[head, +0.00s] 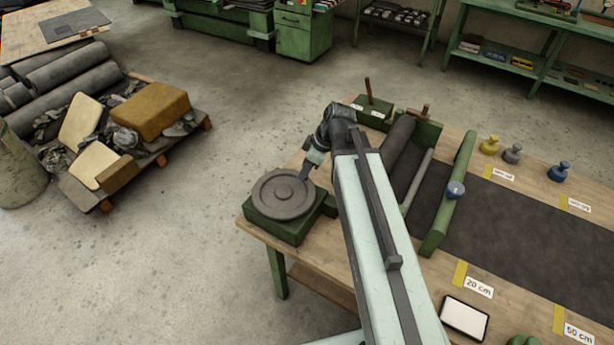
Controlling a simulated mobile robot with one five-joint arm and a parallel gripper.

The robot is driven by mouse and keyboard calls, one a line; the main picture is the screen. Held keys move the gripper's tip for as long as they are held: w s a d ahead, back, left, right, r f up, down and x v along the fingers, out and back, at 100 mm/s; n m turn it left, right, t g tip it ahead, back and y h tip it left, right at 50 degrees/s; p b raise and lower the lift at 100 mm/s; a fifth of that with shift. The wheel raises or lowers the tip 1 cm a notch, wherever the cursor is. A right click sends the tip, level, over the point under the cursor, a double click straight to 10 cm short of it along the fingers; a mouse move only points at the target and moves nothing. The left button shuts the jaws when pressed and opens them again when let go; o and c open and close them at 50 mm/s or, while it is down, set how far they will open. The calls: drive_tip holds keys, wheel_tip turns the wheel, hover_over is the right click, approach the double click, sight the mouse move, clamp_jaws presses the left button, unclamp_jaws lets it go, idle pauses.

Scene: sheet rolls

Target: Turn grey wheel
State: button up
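My gripper (306,172) is at the wheel's upper right rim, at the end of my arm. It looks to be touching or just above the rim; I cannot tell which. Its fingers are too small and dark to show whether they are open or shut. My arm hides part of the table right of the wheel.
A dark roller (397,140) and green bar (450,195) stand right of my arm, with dark sheet (520,220) beyond. Yellow, grey and blue knobs (512,153) stand at the back. A lever (368,92) rises behind my wrist.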

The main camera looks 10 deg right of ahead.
drive_tip(key=shift+f, duration=0.15)
clamp_jaws()
idle(1.4)
